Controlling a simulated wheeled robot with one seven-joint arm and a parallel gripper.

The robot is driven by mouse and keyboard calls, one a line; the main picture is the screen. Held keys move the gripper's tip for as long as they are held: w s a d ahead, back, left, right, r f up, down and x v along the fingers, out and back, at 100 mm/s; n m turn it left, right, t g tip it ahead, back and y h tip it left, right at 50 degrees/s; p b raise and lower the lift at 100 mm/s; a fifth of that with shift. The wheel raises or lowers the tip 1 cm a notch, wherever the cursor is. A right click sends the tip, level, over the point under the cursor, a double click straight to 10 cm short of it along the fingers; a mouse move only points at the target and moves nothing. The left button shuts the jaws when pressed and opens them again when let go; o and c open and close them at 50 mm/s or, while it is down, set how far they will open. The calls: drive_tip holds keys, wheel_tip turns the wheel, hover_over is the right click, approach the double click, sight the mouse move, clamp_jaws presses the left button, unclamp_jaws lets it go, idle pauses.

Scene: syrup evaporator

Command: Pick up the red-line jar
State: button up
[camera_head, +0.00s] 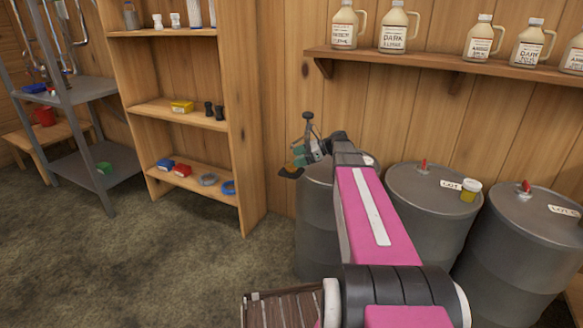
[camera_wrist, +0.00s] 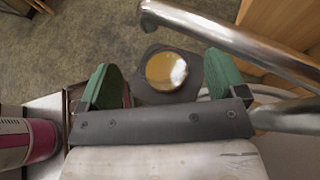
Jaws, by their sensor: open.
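My gripper (camera_head: 303,158) is in the middle of the head view, at the far end of my pink arm. In the wrist view its two green fingers (camera_wrist: 165,82) are apart. A round amber thing with a bright glare (camera_wrist: 166,70) lies between the fingertips, over a dark grey plate (camera_wrist: 146,56). I cannot tell whether it is the red-line jar, as no red line shows on it. In the head view a small amber patch and a dark flat piece (camera_head: 290,173) show beside the fingers. A small yellow jar with a white lid (camera_head: 470,191) stands on the middle drum, away from my gripper.
Grey drums (camera_head: 430,190) stand at right, below a wall shelf (camera_head: 440,66) with several syrup jugs. A wooden shelf unit (camera_head: 250,120) stands left of my gripper. Shiny metal pipes (camera_wrist: 235,40) pass close by the right finger in the wrist view. The floor (camera_head: 130,265) at left is clear.

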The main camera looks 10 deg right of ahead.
sight(290, 158)
drive_tip(key=x, duration=0.3)
drive_tip(key=shift+w+a, duration=0.15)
drive_tip(key=shift+a, duration=0.15)
drive_tip(key=c, duration=1.2)
drive_tip(key=shift+o, duration=0.2)
drive_tip(key=shift+r, duration=0.15)
